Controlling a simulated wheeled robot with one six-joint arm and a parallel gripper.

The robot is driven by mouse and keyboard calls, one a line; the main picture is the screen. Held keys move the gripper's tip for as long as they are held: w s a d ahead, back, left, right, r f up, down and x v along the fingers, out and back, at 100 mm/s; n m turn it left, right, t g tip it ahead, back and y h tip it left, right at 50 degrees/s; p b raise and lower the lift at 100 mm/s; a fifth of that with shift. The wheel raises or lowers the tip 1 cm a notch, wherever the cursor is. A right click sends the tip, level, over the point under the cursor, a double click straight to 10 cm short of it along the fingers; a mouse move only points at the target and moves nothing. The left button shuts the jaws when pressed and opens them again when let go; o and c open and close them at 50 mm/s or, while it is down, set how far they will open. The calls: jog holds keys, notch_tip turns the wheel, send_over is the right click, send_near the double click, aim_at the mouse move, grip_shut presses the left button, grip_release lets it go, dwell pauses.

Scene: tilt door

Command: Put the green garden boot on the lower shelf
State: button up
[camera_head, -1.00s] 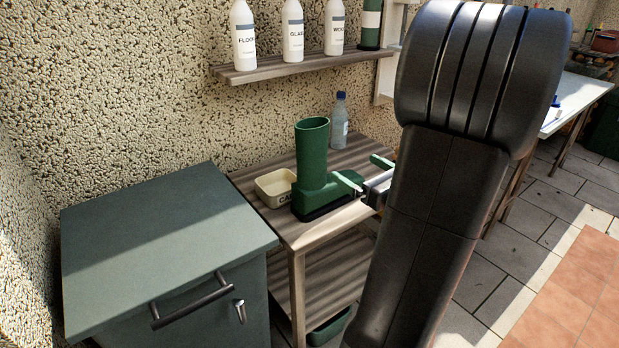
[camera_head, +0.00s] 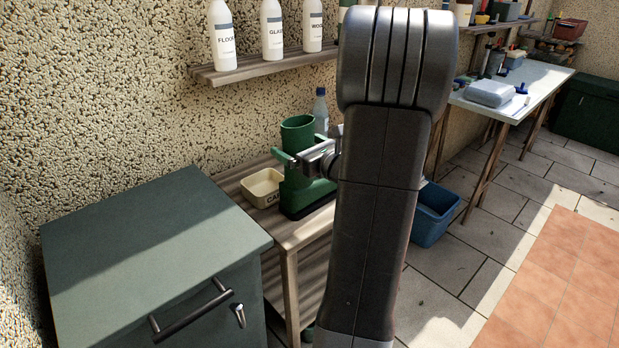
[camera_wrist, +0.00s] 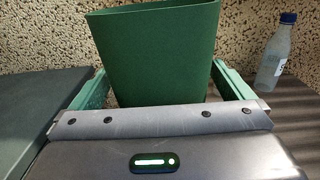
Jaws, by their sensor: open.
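The green garden boot (camera_head: 297,190) stands upright on the wooden table's top (camera_head: 255,180), its shaft rising and its dark sole on the boards. My gripper (camera_head: 308,145) is open at the upper shaft, with one finger to each side of it. In the wrist view, the boot shaft (camera_wrist: 160,50) stands between the two green fingers of my gripper (camera_wrist: 158,75), with a small gap at the right finger. The lower shelf (camera_head: 316,270) shows in part under the table top. My arm hides the boot's toe and the table's right part.
A cream box (camera_head: 262,188) sits left of the boot, and a clear bottle (camera_head: 321,110) stands behind it. A wall shelf (camera_head: 270,65) with white bottles hangs above. A green-grey cabinet (camera_head: 150,240) stands left. A blue bin (camera_head: 433,215) is on the floor right.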

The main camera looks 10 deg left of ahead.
jog(key=c, duration=1.7)
jog(key=shift+r, duration=0.2)
jog(key=shift+c, duration=1)
